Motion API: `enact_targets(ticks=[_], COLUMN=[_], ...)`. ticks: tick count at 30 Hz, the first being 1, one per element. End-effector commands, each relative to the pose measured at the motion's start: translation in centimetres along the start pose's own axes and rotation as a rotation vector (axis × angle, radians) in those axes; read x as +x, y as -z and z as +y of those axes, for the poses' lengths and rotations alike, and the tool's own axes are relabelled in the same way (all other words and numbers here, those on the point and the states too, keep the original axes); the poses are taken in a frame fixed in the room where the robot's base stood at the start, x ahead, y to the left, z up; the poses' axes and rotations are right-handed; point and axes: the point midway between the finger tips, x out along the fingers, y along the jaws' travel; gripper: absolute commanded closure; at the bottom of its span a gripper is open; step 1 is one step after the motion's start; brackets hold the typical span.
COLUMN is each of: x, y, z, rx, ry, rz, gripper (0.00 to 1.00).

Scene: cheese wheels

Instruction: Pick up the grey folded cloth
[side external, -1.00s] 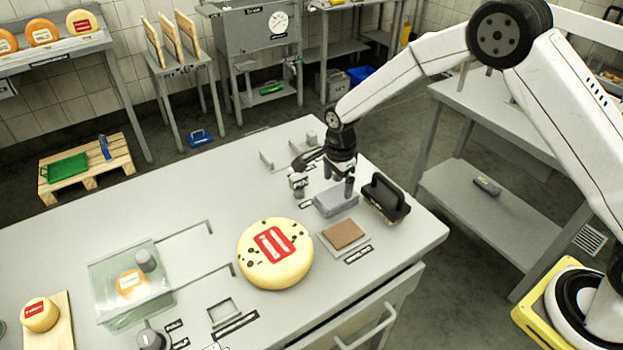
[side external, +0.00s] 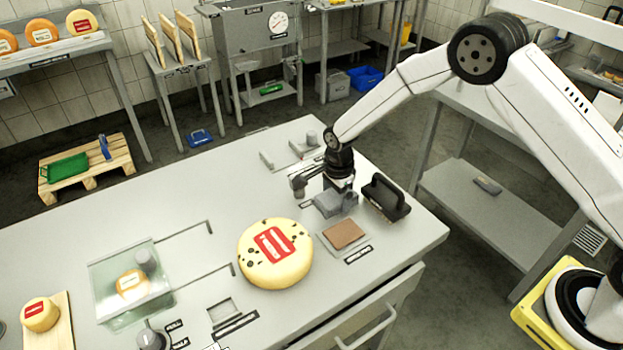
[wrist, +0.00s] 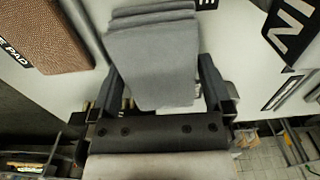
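The grey folded cloth (side external: 327,204) lies on the grey worktable near its right end, in the side view. In the wrist view the cloth (wrist: 150,60) shows as stacked grey layers between my two fingers. My gripper (side external: 337,203) is down at the cloth, pointing at the table. In the wrist view my gripper (wrist: 162,75) is open, with one finger along each side of the cloth. Small gaps seem to show beside the cloth; contact cannot be told. The fingers hide part of the cloth in the side view.
A brown pad (side external: 344,234) lies just in front of the cloth. A black-handled brush (side external: 386,198) stands close on the right. A large cheese wheel (side external: 274,254) with a red label sits to the left. The worktable (side external: 150,220) is clear at its back left.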

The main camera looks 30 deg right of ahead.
Motion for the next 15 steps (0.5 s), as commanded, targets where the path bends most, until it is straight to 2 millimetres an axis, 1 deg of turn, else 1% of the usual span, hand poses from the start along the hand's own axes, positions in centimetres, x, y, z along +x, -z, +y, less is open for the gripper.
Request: enact_targets(ticks=[1,2,3,5,6,15], x=[-0.01,-0.01,-0.02,-0.02,-0.02,-0.13], y=[0.0,0.0,0.0,0.0,0.0,0.0], z=[0.0,0.0,0.0,0.0,0.0,-0.01], rx=[0.0,0.0,0.0,0.0,0.0,0.0], ry=[0.0,0.0,0.0,0.0,0.0,0.0], rz=[0.0,0.0,0.0,0.0,0.0,0.0], gripper=[0.13,0.22,0.35,0.54,0.66,0.67])
